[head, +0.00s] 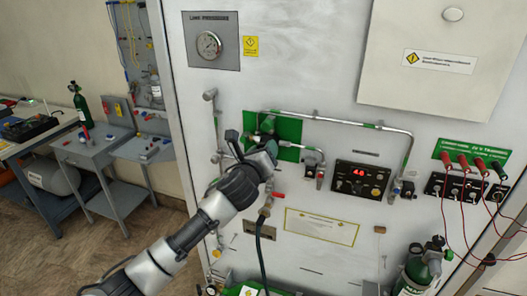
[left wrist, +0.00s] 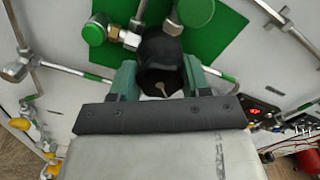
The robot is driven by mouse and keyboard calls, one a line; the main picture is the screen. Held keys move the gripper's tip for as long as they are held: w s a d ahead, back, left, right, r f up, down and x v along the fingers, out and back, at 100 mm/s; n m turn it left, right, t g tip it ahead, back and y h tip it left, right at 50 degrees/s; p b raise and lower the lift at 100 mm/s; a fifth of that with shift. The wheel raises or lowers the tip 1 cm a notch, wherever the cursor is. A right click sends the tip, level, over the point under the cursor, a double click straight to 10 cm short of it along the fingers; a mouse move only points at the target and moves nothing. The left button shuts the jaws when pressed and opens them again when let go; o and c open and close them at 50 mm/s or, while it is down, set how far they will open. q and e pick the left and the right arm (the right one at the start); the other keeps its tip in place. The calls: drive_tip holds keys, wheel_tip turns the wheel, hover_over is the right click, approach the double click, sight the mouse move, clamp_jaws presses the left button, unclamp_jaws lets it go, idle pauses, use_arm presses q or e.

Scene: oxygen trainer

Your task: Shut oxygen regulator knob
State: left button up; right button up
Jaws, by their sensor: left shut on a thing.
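My left gripper (head: 266,148) reaches up from the bottom to the regulator in front of the green plate (head: 289,137) on the white panel. In the left wrist view the gripper (left wrist: 160,80) has its greenish fingers on both sides of a black round knob (left wrist: 160,48), shut on it. The knob is in front of the green plate (left wrist: 215,45), beside metal fittings. In the head view the arm and gripper largely hide the knob. My right gripper is in neither view.
A pressure gauge (head: 209,44) is at the panel's upper left. Metal pipes (head: 340,121) run right of the gripper, above a black display box (head: 361,180). Red cables (head: 480,165) hang at right. A green cylinder (head: 414,275) stands lower right. Workbenches (head: 88,150) are at left.

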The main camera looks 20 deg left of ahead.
use_arm(q)
drive_tip(key=n, duration=0.3)
drive_tip(key=shift+n, duration=0.4)
drive_tip(key=n, duration=0.3)
drive_tip(key=shift+f+n, duration=0.1)
drive_tip(key=shift+n, duration=0.2)
drive_tip(key=n+b, duration=0.1)
drive_tip(key=n, duration=0.5)
drive_tip(key=shift+f, duration=0.1)
drive_tip(key=n, duration=0.4)
drive_tip(key=shift+b, duration=0.3)
drive_tip(key=n, duration=0.3)
drive_tip(key=shift+n, duration=0.3)
drive_tip(key=n, duration=0.5)
drive_tip(key=shift+f+n, duration=0.1)
drive_tip(key=shift+n, duration=0.3)
drive_tip(key=o, duration=0.9)
